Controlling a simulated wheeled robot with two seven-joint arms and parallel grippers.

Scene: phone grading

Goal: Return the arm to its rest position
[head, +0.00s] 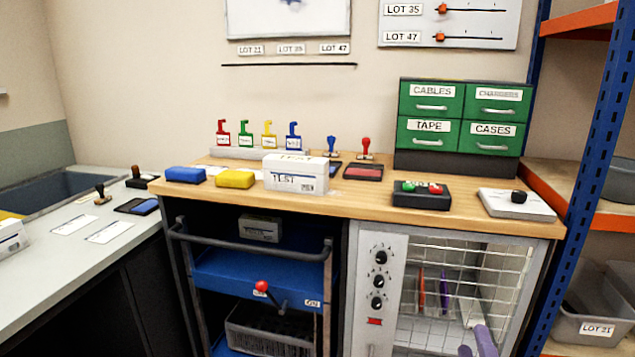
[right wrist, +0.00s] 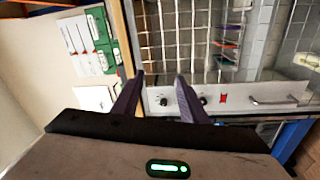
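My right gripper (head: 475,343) shows at the bottom edge of the head view, in front of the wire-grid cabinet door. Only its purple fingers and a bit of the arm are visible there. In the right wrist view its two purple fingers (right wrist: 160,88) stand apart with nothing between them. They point toward the cabinet front (right wrist: 225,98), with its knobs and wire grid. My left arm and gripper are not in view.
The wooden counter (head: 380,208) holds a white TEST box (head: 295,178), a button box (head: 421,194), a white pad (head: 517,203) and green drawers (head: 460,115). A blue cart (head: 250,270) stands left of the cabinet. An orange-shelved blue rack (head: 598,110) stands at right.

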